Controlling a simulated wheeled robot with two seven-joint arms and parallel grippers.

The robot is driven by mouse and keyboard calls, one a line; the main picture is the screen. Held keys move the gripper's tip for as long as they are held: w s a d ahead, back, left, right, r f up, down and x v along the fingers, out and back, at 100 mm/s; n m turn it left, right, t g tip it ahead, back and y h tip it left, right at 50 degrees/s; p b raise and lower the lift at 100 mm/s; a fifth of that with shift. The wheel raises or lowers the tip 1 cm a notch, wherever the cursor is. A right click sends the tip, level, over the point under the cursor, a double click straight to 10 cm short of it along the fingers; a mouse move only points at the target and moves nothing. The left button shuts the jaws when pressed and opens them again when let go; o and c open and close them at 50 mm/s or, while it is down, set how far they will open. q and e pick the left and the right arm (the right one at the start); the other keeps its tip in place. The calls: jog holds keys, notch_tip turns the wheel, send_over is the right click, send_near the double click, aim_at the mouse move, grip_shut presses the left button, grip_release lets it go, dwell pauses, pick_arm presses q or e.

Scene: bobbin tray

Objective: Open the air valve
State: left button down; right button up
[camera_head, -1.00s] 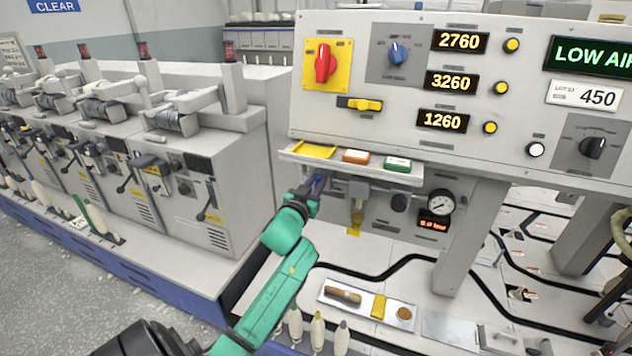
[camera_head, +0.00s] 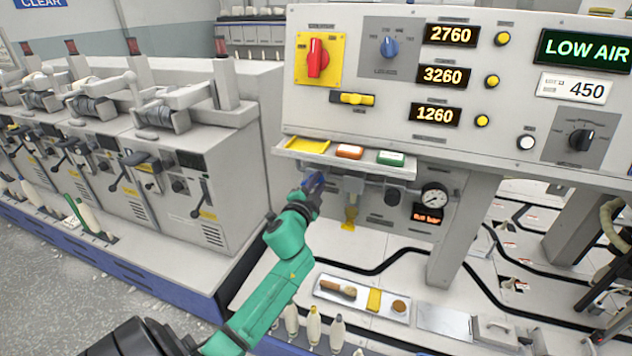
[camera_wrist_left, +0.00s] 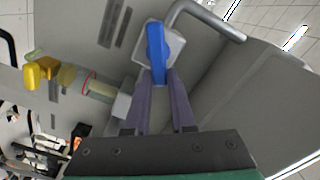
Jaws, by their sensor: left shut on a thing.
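The air valve has a blue lever handle (camera_wrist_left: 157,52) on a light grey square body (camera_wrist_left: 174,42), with a grey pipe (camera_wrist_left: 205,14) bending away from it. My left gripper (camera_wrist_left: 158,82) has its two purple-grey fingers closed on the near end of the blue handle. In the head view my left gripper (camera_head: 312,190) is under the panel's small shelf, at the left end of the air line, and mostly hides the valve. The round pressure gauge (camera_head: 434,199) stands to the right, above a small orange readout (camera_head: 428,217) too small to read surely. My right gripper is not seen.
The control panel (camera_head: 460,150) overhangs the valve, with a shelf (camera_head: 300,155) of coloured trays just above my gripper. A yellow-ended filter (camera_head: 349,218) hangs close to the right. A tray (camera_head: 372,312) and bobbins (camera_head: 314,325) are below. The panel sign reads LOW AIR (camera_head: 587,50).

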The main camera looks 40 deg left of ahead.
pick_arm(q)
jog(key=shift+d+f+m+b, duration=0.15)
jog(key=shift+f+m, duration=0.1)
jog(key=shift+m, duration=0.8)
jog(key=shift+f+m+b, duration=0.1)
jog(key=shift+f+m, duration=0.2)
jog(key=shift+m, duration=0.8)
jog(key=shift+d+f+m+b, duration=0.15)
jog(key=shift+f+m, duration=0.1)
jog(key=shift+m, duration=0.8)
jog(key=shift+a, duration=0.1)
jog(key=c, duration=0.8)
grip_release()
jog(key=shift+o, duration=0.2)
